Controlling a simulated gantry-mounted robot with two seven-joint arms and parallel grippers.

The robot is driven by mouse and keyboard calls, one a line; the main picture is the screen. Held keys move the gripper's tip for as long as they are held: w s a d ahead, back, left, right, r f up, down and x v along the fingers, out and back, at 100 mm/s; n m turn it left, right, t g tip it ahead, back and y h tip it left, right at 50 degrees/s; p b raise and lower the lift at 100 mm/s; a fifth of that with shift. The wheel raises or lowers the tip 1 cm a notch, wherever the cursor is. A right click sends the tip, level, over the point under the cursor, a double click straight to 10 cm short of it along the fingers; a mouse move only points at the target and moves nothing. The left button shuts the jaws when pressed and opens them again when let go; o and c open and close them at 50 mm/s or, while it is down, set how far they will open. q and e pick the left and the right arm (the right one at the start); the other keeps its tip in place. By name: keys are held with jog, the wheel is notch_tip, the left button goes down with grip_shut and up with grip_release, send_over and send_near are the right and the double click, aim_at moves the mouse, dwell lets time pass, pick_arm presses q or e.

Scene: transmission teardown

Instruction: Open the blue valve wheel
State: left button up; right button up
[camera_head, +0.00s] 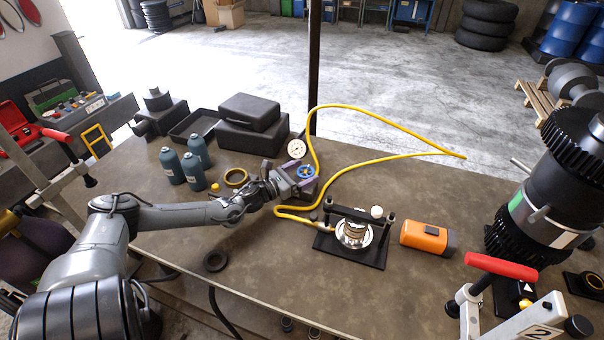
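The blue valve wheel (305,171) is small and sits near the middle of the table, below a round white-faced gauge (296,149). A yellow hose (318,140) runs close beside the wheel. My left arm reaches in from the left, and my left gripper (296,178) is at the wheel. Its purple-grey fingers appear on either side of the wheel, with the wheel between them. Whether the fingers touch the wheel is too small to tell. Part of the valve is hidden behind the gripper. My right gripper is not in view.
Several dark bottles (172,166) and a yellow tape roll (236,178) stand left of the wheel. Black cases (250,124) lie behind. A black fixture (352,240) and an orange box (428,238) stand to the right. A large gear assembly (545,200) is at far right.

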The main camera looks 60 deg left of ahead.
pick_arm(q)
jog(key=c, duration=0.9)
jog(key=shift+c, duration=0.2)
jog(key=shift+r, duration=0.1)
